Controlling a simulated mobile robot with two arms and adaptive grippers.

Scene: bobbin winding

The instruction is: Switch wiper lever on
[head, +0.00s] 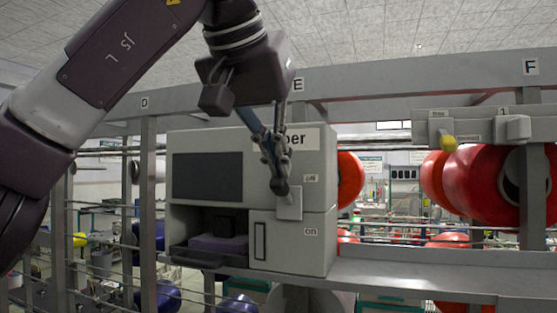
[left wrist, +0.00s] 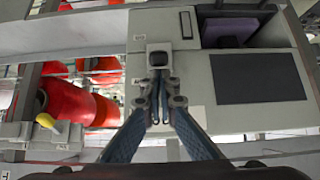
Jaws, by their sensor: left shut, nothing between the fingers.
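The wiper box (head: 320,220) is a grey cabinet with a partly covered "wiper" sign, an "off" label (head: 310,178) above and an "on" label (head: 310,231) below. The wiper lever (head: 289,204) is a small light grey block on its front, between the two label heights. My left gripper (head: 279,186) is shut and empty, its tips at the upper edge of the lever. In the left wrist view, which is upside down, the closed fingertips (left wrist: 159,75) sit right by the lever block (left wrist: 159,56). Whether they touch is unclear. My right gripper is not in view.
The box has a dark panel (head: 208,177) and an open recess with a purple-grey item (head: 218,243). Grey rack beams (head: 400,275) run beside and below it. Red bobbins (head: 480,185) and a yellow-knobbed lever (head: 449,143) are at the right.

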